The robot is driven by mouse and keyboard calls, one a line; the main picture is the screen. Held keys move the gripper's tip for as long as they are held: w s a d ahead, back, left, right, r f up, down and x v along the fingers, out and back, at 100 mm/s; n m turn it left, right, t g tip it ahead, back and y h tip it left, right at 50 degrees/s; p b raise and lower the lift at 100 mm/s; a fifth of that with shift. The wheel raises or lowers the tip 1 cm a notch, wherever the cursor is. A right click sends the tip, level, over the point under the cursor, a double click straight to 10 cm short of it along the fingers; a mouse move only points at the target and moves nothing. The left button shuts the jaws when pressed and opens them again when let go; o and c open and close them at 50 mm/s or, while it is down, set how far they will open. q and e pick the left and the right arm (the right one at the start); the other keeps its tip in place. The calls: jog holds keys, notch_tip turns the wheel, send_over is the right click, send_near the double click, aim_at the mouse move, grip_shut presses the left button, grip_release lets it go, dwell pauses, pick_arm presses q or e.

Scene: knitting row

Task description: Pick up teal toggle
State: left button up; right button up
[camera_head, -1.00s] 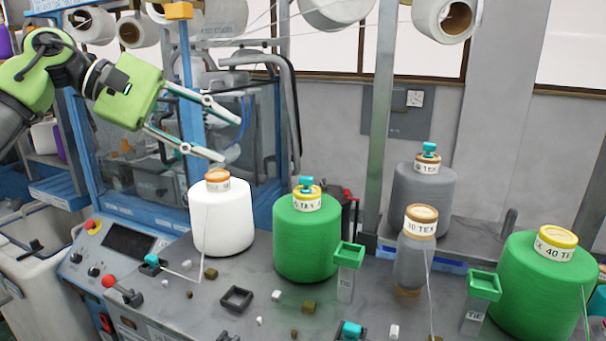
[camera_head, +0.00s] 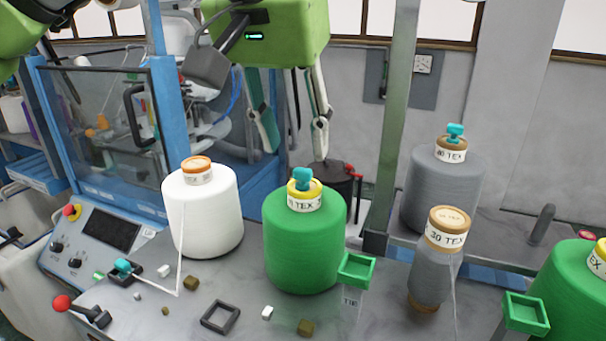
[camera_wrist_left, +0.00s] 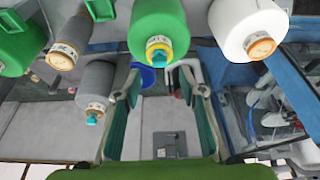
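One teal toggle (camera_head: 302,180) stands on the yellow-rimmed top of a green yarn cone (camera_head: 305,245). Another teal toggle (camera_head: 455,132) stands on a grey cone at the back right. A third teal piece (camera_head: 123,265) sits at the left of the machine top. My left gripper (camera_head: 297,152) hangs open and empty, fingers down, appearing just above and behind the green cone's toggle. In the left wrist view the green cone's toggle (camera_wrist_left: 160,57) shows between and beyond the open fingers (camera_wrist_left: 165,88), apart from them. My right gripper is not in view.
A white cone (camera_head: 203,220) stands left of the green cone, and a smaller grey cone (camera_head: 432,280) to its right. A green-topped holder (camera_head: 356,268) is close by. A vertical post (camera_head: 395,130) rises behind. Small blocks and a dark square frame (camera_head: 220,317) lie in front.

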aim_at(302, 170)
pick_arm(q)
jog(key=shift+w+f, duration=0.1)
jog(key=shift+f, duration=0.35)
jog(key=p+x, duration=0.2)
jog(key=x, duration=0.2)
jog(key=shift+w+d+f, duration=0.15)
jog(key=shift+w, duration=0.1)
jog(key=shift+f, duration=0.2)
jog(key=c, duration=0.8)
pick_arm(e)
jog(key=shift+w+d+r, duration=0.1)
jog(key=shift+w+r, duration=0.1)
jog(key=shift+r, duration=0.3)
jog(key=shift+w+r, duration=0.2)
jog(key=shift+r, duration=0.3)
